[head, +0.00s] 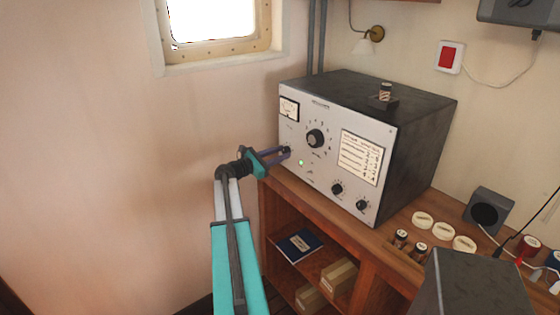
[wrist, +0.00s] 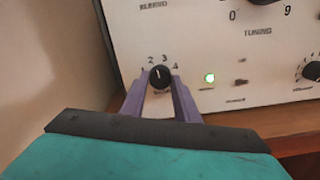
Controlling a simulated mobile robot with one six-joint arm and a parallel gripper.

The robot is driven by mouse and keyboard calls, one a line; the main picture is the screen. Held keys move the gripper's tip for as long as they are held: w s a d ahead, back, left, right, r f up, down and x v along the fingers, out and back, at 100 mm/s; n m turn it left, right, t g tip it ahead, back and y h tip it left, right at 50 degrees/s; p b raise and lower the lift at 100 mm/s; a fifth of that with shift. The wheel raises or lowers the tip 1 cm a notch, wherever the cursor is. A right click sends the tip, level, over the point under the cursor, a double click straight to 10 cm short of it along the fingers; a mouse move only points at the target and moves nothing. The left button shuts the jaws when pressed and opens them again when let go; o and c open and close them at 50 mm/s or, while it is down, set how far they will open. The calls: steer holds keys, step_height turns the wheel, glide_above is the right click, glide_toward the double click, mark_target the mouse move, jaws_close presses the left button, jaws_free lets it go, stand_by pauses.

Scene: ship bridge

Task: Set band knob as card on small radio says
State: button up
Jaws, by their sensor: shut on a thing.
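The radio (head: 330,110) is a grey-fronted set with a black case on the wooden desk. A black knob (wrist: 160,77) with numbers 1 to 4 around it sits at the left of its front, in the wrist view. The knob's white mark points about up, between 2 and 3; its label below is partly hidden. My gripper (head: 284,153) is shut on this knob, with a purple finger at each side; the fingers also show in the wrist view (wrist: 161,88). A white card (head: 362,157) with printed lines is on the radio's front, too small to read.
A large tuning dial (head: 316,138), a lit green lamp (wrist: 209,78) and two lower right knobs share the front. A speaker (head: 487,211), white discs (head: 442,232) and small cylinders are on the desk. A dark grey box (head: 474,285) stands nearest, lower right.

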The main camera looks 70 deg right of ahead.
steer(key=m+b, duration=1.4)
steer(key=b, duration=0.6)
steer(key=shift+m+b, duration=0.3)
steer(key=shift+m, duration=0.1)
steer(key=o, duration=1)
steer(key=shift+o, duration=0.2)
steer(key=shift+r, duration=0.1)
